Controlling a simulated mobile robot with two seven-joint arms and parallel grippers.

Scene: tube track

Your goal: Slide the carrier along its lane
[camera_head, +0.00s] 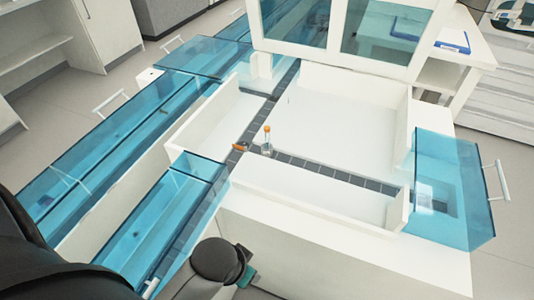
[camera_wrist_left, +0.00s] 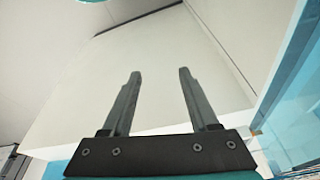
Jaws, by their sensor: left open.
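The carrier (camera_head: 267,148), a small clear tube with an orange cap, stands upright on the dark tiled lane (camera_head: 320,170) where two dark strips meet. One strip runs from there to the back, the other to the right. A small orange-brown piece (camera_head: 240,146) lies just left of the tube. My left arm comes in at the bottom left of the head view; its gripper is mostly hidden behind the wrist there. In the left wrist view my left gripper (camera_wrist_left: 159,75) is open and empty, its fingers apart before a plain white surface. The carrier is not visible there. My right gripper is not in view.
White walls border the lane, with white panels (camera_head: 345,110) beside it. Clear blue covers stand at the left (camera_head: 120,140), front left (camera_head: 165,220) and right (camera_head: 450,185). A white-framed blue-glass panel (camera_head: 385,30) stands at the back.

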